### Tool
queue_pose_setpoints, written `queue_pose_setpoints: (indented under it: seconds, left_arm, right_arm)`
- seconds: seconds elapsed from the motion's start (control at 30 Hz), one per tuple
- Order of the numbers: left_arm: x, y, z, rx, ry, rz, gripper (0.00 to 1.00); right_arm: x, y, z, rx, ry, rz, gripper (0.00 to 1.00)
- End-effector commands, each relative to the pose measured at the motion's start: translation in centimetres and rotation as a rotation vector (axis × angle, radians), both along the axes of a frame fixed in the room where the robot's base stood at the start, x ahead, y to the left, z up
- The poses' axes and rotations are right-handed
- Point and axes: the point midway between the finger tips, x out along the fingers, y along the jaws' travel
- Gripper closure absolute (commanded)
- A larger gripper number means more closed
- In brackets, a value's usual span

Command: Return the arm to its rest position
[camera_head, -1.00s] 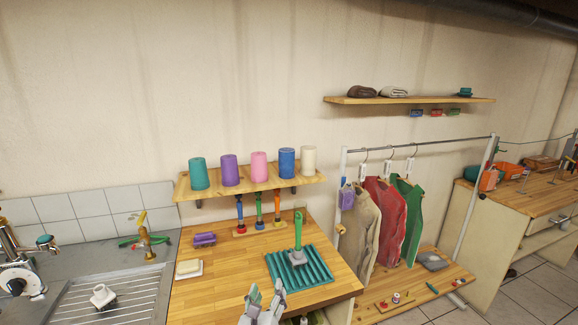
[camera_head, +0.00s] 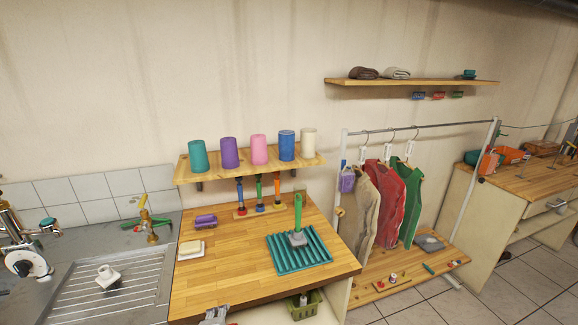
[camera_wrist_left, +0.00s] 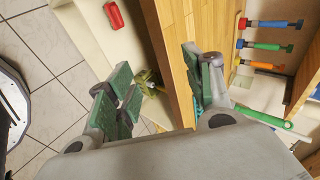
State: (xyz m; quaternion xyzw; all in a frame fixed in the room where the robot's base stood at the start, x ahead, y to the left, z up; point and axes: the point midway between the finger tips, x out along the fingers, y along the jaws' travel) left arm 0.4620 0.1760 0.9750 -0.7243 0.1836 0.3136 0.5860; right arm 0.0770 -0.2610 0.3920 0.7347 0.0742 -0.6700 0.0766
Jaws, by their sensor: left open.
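My left gripper (camera_head: 215,315) shows only at the bottom edge of the head view, in front of the wooden counter's front edge; most of it is cut off. In the left wrist view its green-padded fingers (camera_wrist_left: 160,88) stand wide apart with nothing between them. The counter's edge and the tiled floor lie beyond the fingers. My right gripper is not in view.
A green-handled brush (camera_head: 298,222) stands on a teal ribbed mat (camera_head: 284,262) on the wooden counter (camera_head: 228,270). A white soap dish (camera_head: 190,250) is at the left. The counter's front middle is clear.

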Motion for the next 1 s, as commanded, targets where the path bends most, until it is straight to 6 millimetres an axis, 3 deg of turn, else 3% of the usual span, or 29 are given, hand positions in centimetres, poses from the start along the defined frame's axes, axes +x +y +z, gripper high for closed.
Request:
queue_pose_setpoints:
  seconds: [0.6,1.0]
  left_arm:
    - [-9.6,3.9,-4.6,-0.564,0.308,0.652,0.48]
    - [-12.9,4.6,-5.3,-0.696,0.397,0.874,0.48]
  right_arm:
    - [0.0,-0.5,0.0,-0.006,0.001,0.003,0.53]
    - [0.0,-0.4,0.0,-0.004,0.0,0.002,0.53]
